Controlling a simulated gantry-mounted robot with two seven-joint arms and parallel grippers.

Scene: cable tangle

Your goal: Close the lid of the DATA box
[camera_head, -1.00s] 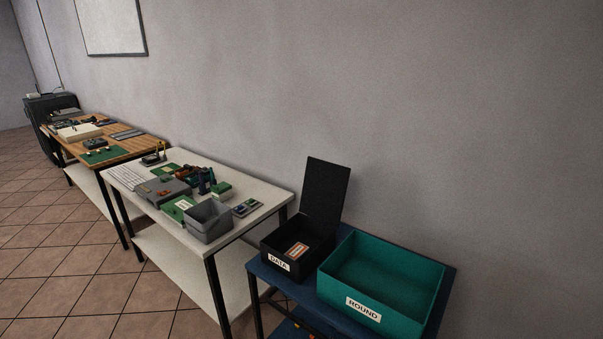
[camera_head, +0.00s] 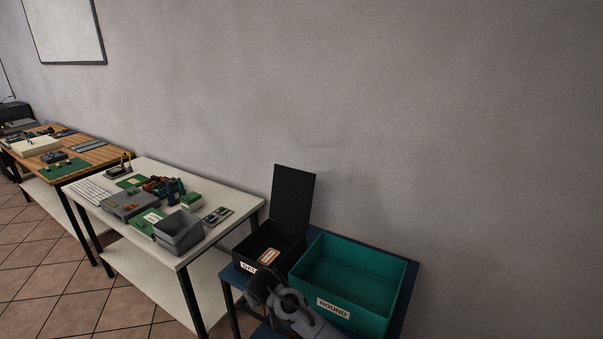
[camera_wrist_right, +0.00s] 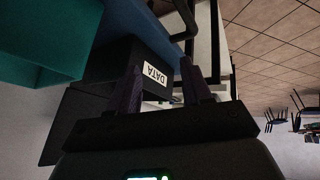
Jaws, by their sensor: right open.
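The black DATA box (camera_head: 242,254) stands on the blue table with its black lid (camera_head: 293,198) raised upright at the back. A red and white item (camera_head: 268,256) lies inside it. My right gripper (camera_head: 256,290) is low in front of the box, and my arm partly covers the box's front and label. In the right wrist view, which is turned upside down, the gripper (camera_wrist_right: 160,78) is open and empty. The white DATA label (camera_wrist_right: 154,74) shows between its fingers. The lid (camera_wrist_right: 62,125) shows at lower left there. My left gripper is not in view.
A green ROUND bin (camera_head: 357,285) stands right beside the DATA box on the blue table (camera_head: 405,295). A white table (camera_head: 215,240) with a grey bin (camera_head: 178,235) and electronic parts is to the left. A plain wall is behind. Space above the DATA box is clear.

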